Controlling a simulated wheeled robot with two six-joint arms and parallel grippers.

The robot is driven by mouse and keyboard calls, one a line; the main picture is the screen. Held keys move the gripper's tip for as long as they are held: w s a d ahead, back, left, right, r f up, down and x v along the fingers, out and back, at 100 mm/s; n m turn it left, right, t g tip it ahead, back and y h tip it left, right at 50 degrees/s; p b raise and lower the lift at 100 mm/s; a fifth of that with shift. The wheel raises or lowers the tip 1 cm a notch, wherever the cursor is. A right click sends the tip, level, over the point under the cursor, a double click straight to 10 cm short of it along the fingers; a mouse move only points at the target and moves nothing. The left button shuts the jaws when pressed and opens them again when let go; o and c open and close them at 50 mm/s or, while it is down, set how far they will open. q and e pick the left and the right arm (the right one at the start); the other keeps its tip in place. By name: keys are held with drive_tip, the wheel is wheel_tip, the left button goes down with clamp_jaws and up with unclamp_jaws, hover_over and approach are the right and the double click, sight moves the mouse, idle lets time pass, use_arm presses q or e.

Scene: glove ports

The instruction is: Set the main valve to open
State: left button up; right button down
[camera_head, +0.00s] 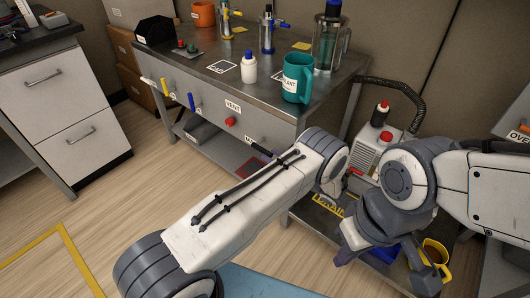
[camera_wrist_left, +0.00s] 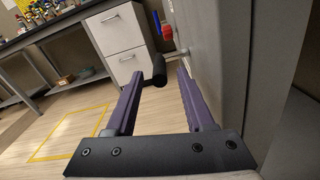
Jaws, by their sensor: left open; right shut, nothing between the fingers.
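The bench front panel carries a partly hidden label that seems to start with "MA" (camera_head: 254,140). A black-handled valve lever (camera_head: 260,149) sticks out beside it. In the left wrist view the black grip (camera_wrist_left: 156,70) sits on a metal stem from the panel at the right. My left gripper (camera_wrist_left: 160,72) is open, and the grip shows in the gap at its fingertips, apparently untouched. In the head view my left forearm hides this gripper. My right gripper (camera_head: 428,280) is shut and empty at the lower right.
A red knob (camera_head: 231,122) under a "VENT" label, a blue handle (camera_head: 191,101) and a yellow handle (camera_head: 165,87) line the panel. A teal mug (camera_head: 297,78) and a white bottle (camera_head: 249,67) stand on the bench.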

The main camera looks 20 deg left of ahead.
sight(257, 146)
use_arm(q)
drive_tip(key=shift+x, duration=1.85)
clamp_jaws()
